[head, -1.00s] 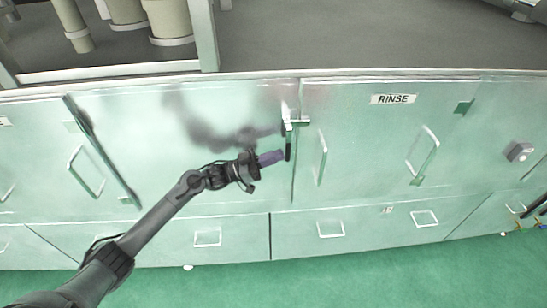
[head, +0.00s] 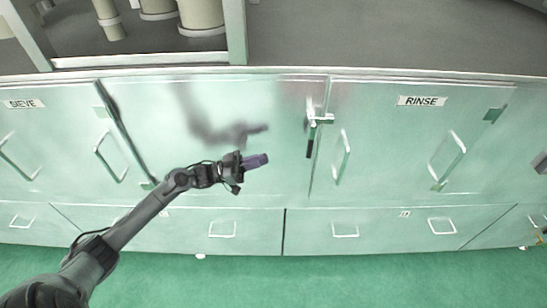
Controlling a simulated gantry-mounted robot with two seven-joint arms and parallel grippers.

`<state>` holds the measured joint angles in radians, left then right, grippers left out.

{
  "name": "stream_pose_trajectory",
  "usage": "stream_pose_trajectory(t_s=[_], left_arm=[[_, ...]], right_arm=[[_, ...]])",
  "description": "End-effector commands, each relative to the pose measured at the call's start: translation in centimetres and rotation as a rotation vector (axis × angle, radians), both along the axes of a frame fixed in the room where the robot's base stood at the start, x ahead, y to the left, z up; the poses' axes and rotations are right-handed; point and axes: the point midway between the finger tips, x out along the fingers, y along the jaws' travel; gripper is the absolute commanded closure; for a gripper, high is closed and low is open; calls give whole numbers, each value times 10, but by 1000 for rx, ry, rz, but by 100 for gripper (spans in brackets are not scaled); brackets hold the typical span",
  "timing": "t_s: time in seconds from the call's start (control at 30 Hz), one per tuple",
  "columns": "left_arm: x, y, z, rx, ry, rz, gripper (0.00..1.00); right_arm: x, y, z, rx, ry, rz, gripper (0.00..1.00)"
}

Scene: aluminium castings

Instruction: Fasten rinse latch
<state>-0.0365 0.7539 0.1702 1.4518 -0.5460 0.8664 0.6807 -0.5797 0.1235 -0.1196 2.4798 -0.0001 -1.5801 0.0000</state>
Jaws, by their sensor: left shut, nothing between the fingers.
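The rinse door (head: 400,150) is a pale green cabinet door with a RINSE label (head: 422,101) near its top right. The latch (head: 316,118) is a metal fitting at the door's upper left edge, across the seam with the neighbouring door. Its black-gripped handle (head: 309,147) hangs down; I cannot tell whether it is fastened. My left gripper (head: 257,161), with purple fingers, is shut and empty. It is left of the latch and slightly lower than the handle, with a clear gap between them. My right gripper is not in view.
Bar handles stand out on the rinse door, one near the latch (head: 342,157) and one further right (head: 447,161). A SIEVE label (head: 24,104) marks a door at far left. Drawers (head: 365,225) run below. A grey worktop (head: 400,40) lies above, the green floor (head: 380,275) below.

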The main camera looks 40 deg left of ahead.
Motion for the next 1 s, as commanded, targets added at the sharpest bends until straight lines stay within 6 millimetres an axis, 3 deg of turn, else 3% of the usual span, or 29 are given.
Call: stream_pose_trajectory(t_s=[0.23, 0.8, 0.87, 1.0], left_arm=[[-16, 15, -7, 0, 1, 0, 100], [-19, 17, -8, 0, 3, -1, 100], [-21, 16, -13, -1, 13, 0, 100], [-34, 7, -42, -36, 61, 0, 100]], right_arm=[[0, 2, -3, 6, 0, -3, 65], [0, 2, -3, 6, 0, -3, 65], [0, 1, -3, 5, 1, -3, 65], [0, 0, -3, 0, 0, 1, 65]])
